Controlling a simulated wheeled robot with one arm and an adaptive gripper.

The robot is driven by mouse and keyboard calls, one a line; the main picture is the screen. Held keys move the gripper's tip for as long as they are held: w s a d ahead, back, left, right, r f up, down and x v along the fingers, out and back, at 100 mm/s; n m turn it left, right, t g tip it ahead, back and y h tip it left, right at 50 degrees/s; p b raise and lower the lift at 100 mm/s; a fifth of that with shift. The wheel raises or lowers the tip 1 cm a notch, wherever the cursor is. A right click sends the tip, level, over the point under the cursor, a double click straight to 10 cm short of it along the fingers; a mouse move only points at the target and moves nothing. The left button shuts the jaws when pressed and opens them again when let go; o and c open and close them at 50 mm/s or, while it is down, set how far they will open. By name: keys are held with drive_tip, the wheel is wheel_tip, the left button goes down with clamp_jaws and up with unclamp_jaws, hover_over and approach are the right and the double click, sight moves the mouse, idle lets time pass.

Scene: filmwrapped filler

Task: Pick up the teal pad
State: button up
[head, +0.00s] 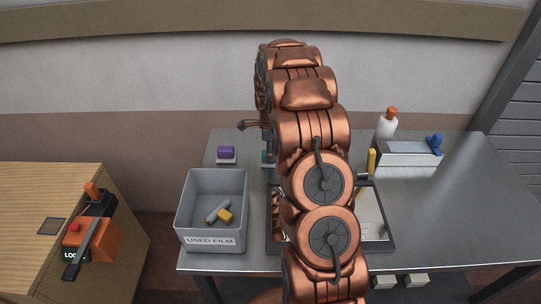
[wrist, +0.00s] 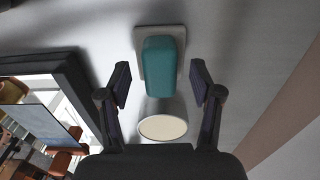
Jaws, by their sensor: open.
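The teal pad (wrist: 163,68) is a rounded block on a pale square base in the wrist view. In the head view only a sliver of teal (head: 265,157) shows beside my copper arm, which hides the rest. My gripper (wrist: 160,76) is open, with one dark finger on each side of the pad's lower end in the picture. No contact between fingers and pad shows. A pale cylinder with a cream round end (wrist: 163,122) shows between the fingers, just below the pad; I cannot tell whether they are joined.
A purple pad (head: 226,152) sits left of the arm. A grey USED FILM bin (head: 214,240) holds small items. A dark-framed tray (head: 388,230) lies under my arm. A white bottle (head: 387,127) and a box (head: 408,158) stand right. The table's right side is clear.

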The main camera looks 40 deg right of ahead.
drive_tip(key=shift+f, duration=0.55)
clamp_jaws()
wheel_tip(320, 180, up, 10)
drive_tip(key=b, duration=0.3)
idle(0.5)
